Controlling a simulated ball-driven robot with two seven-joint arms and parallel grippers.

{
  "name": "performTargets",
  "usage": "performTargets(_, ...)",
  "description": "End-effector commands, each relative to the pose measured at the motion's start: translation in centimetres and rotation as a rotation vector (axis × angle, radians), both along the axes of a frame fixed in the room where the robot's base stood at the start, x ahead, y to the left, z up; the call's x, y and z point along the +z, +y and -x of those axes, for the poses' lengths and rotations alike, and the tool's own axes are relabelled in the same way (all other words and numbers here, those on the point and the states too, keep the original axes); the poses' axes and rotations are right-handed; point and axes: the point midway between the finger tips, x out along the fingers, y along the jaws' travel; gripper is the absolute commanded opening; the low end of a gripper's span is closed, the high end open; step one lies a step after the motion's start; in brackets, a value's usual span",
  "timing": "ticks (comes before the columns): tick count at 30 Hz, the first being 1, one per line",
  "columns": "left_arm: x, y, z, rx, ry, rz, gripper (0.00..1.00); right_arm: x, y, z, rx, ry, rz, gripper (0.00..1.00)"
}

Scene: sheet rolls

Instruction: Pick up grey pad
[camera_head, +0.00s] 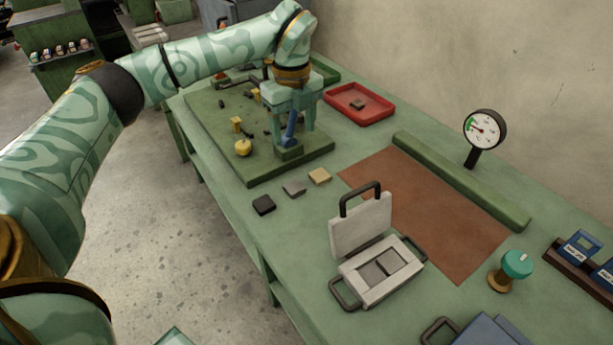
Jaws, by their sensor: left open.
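A small grey pad (294,189) lies flat on the green table, between a black pad (264,205) and a tan pad (320,177). My left gripper (293,128) points down over the near right part of a green board, behind the grey pad and apart from it. Its fingers are open, and a blue upright piece (290,130) on a green block (288,152) shows between them. I cannot tell whether the fingers touch it. My right gripper is not in view.
The green board (225,125) carries several small parts and a yellow knob (243,147). A red tray (345,113) stands behind. An open pale metal press (362,285) stands in front, beside a brown mat (460,245). A gauge (484,130) and a teal-topped stamp (516,264) stand at right.

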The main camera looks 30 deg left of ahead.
Motion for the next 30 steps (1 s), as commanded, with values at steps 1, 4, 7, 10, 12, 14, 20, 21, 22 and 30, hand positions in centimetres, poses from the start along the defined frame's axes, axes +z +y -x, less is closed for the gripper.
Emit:
performTargets(1, -0.9, 0.0, 0.0, -0.001, 0.003, -0.002, 0.64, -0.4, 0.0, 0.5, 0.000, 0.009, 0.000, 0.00)
performTargets(4, -3.4, 0.0, 0.0, -0.001, 0.010, -0.002, 0.64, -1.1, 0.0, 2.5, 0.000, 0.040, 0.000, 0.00)
performTargets(7, -6.2, 0.0, -0.1, -0.002, 0.013, 0.000, 0.64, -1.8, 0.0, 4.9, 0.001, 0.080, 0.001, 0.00)
performTargets(10, -8.6, 0.0, -0.1, -0.001, 0.012, 0.000, 0.64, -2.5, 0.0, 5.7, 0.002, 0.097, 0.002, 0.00)
performTargets(12, -9.8, 0.0, -0.1, -0.002, 0.009, -0.001, 0.64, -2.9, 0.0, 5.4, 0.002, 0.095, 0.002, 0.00)
performTargets(14, -10.4, 0.0, -0.1, -0.001, 0.008, 0.000, 0.64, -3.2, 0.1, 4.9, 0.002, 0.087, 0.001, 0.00)
performTargets(20, -11.5, 0.0, -0.1, -0.001, 0.004, -0.001, 0.64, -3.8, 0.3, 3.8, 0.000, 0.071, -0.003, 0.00)
performTargets(21, -12.0, 0.0, -0.1, -0.001, 0.005, 0.000, 0.64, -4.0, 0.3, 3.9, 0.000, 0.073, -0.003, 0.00)
performTargets(22, -12.4, 0.1, 0.0, -0.001, 0.006, 0.000, 0.64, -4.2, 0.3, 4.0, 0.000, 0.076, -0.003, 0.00)
performTargets(30, -16.4, 0.1, 0.1, -0.001, 0.007, 0.000, 0.64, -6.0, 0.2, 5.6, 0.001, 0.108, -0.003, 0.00)
